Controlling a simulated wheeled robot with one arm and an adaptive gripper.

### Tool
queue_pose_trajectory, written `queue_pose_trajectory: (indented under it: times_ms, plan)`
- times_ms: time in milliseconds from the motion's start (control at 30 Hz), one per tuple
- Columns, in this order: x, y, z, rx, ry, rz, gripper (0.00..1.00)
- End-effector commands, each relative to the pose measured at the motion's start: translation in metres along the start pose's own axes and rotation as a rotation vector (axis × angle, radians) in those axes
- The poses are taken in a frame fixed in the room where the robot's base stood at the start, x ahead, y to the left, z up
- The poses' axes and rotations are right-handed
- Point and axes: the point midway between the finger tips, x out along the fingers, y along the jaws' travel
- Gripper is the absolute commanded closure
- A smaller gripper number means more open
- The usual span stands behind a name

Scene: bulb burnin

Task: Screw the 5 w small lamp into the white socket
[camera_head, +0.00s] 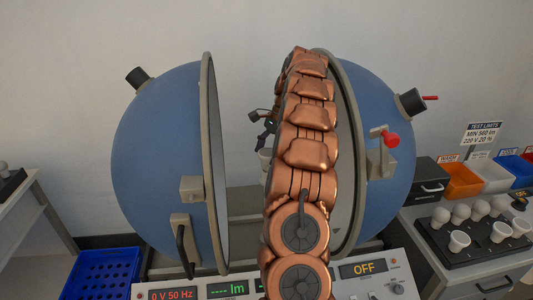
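My copper arm stands in front of the opening of a split blue sphere (160,150). My gripper (262,128) shows only in part as dark pieces left of the arm, between the two halves. My arm hides most of it, so I cannot tell whether it is open or holds something. A small pale piece (265,157) shows just below it; I cannot tell whether it is the white socket or a lamp. Several white lamps stand in a black rack (483,250) at the right. I cannot tell which lamp is the 5 W small one.
A control panel (337,293) in front reads "0 V 50 Hz" and "OFF". A blue crate (100,275) is at lower left. Orange (462,182), white and blue bins stand behind the rack.

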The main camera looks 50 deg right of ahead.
Motion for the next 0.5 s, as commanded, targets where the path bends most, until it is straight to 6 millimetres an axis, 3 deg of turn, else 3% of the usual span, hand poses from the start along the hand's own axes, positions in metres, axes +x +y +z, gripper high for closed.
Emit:
queue_pose_trajectory:
  times_ms: [67,433,500]
  plan:
    - [0.0000,0.0001,-0.0001,0.000,0.000,0.000,0.35]
    - [0.0001,0.0001,-0.0002,0.001,0.000,0.000,0.73]
    - [0.0000,0.0001,-0.0001,0.002,0.000,0.000,0.75]
